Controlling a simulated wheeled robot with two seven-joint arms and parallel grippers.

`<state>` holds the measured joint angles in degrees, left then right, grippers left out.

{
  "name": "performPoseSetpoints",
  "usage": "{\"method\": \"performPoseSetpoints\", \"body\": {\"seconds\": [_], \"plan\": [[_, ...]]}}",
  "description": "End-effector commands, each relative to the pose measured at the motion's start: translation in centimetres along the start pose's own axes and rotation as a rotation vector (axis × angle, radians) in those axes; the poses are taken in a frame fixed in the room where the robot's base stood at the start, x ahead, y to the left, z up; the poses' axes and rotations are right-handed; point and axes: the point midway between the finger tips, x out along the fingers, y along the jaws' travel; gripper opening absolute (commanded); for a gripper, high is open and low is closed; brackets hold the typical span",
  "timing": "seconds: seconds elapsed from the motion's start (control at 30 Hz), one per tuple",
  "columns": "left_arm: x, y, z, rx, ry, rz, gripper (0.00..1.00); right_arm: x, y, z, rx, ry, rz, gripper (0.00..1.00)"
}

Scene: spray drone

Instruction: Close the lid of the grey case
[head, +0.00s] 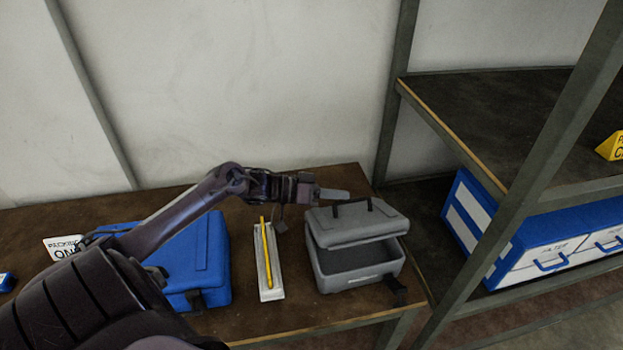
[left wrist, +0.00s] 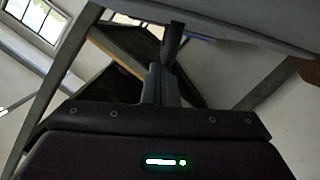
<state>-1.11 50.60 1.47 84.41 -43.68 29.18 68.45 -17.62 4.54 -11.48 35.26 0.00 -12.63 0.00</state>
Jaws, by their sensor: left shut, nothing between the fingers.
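The grey case (head: 352,270) stands on the right part of the brown table in the head view. Its lid (head: 357,226) is partly open, tilted above the base, with a dark gap at the front showing the inside. A dark handle sits on the lid's upper edge. My left gripper (head: 334,194) is shut and empty, at the upper left edge of the lid near the handle; I cannot tell whether it touches. In the left wrist view the fingers (left wrist: 160,84) are together, and a grey surface fills the top right. My right gripper is not in view.
A white tray with a yellow pencil-like item (head: 266,262) lies left of the case. A blue case (head: 200,262) stands farther left, partly behind my arm. A metal shelf (head: 490,110) with blue-and-white drawers (head: 560,252) rises close on the right.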

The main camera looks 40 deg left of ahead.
Motion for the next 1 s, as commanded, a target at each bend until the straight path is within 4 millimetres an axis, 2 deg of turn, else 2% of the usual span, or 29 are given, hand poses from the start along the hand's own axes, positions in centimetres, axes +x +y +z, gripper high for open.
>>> {"method": "performPoseSetpoints", "body": {"seconds": [0.17,0.43,0.7,1.0], "plan": [[1.1,0.8,1.0,0.146,-0.002,-0.036,0.00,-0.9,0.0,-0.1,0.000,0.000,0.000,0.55],[1.8,1.5,3.0,0.320,-0.001,-0.080,0.00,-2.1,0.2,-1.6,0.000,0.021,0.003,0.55],[2.0,1.7,4.2,0.313,0.000,-0.079,0.00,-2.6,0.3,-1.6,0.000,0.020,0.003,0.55],[2.1,1.7,4.5,0.313,0.000,-0.079,0.00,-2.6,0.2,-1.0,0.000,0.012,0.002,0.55]]}}
